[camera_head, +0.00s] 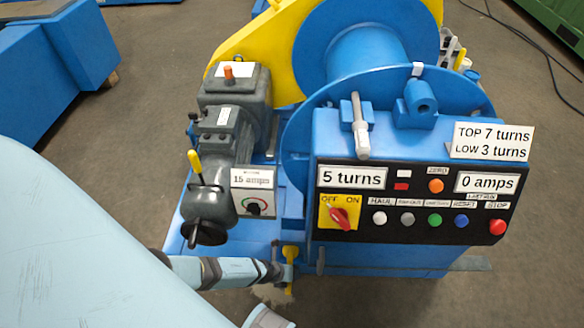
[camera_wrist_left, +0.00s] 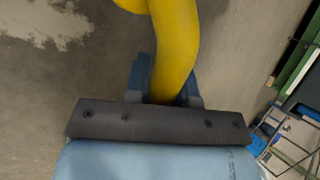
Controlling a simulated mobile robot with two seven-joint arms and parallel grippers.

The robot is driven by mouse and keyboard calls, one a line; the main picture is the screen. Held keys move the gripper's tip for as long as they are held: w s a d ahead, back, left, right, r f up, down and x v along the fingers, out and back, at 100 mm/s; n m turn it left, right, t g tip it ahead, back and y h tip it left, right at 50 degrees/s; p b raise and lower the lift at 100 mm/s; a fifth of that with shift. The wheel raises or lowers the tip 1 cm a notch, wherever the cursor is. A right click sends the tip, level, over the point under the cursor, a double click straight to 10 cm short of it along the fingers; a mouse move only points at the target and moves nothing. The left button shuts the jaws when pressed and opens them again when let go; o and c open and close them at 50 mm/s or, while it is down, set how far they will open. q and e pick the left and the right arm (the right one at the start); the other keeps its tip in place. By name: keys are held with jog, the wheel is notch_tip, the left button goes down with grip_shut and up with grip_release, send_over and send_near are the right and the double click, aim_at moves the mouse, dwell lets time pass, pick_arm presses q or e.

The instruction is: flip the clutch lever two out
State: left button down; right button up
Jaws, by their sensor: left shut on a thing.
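A yellow lever (camera_head: 289,254) stands low at the front of the blue machine, left of the control panel; no label on it shows. My left gripper (camera_head: 280,271) reaches it from the left and is shut on it. In the left wrist view, the thick yellow lever (camera_wrist_left: 174,45) runs down between the blue fingers, its lower end hidden between them. Another yellow-handled lever (camera_head: 195,163) sits on the grey gearbox at the left, apart from my gripper. My right gripper is not in view.
The control panel (camera_head: 410,208) reads 5 turns and 0 amps, with a red switch (camera_head: 342,215) and several buttons. A grey gearbox (camera_head: 237,95) and a black handwheel (camera_head: 205,231) stand left of it. Bare floor (camera_head: 390,305) lies in front. My large pale arm fills the lower left.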

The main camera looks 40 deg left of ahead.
pick_arm(q)
jog(key=shift+w+d+r, duration=0.1)
jog(key=shift+w, duration=0.05)
jog(key=c, duration=1)
grip_release()
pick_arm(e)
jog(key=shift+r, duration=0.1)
pick_arm(q)
jog(key=shift+s+a+r+p, duration=0.2)
jog(key=shift+s+r+p, duration=0.1)
jog(key=shift+p, duration=0.05)
jog(key=p+v, duration=0.7)
jog(key=v, duration=0.6)
jog(key=shift+p, duration=0.35)
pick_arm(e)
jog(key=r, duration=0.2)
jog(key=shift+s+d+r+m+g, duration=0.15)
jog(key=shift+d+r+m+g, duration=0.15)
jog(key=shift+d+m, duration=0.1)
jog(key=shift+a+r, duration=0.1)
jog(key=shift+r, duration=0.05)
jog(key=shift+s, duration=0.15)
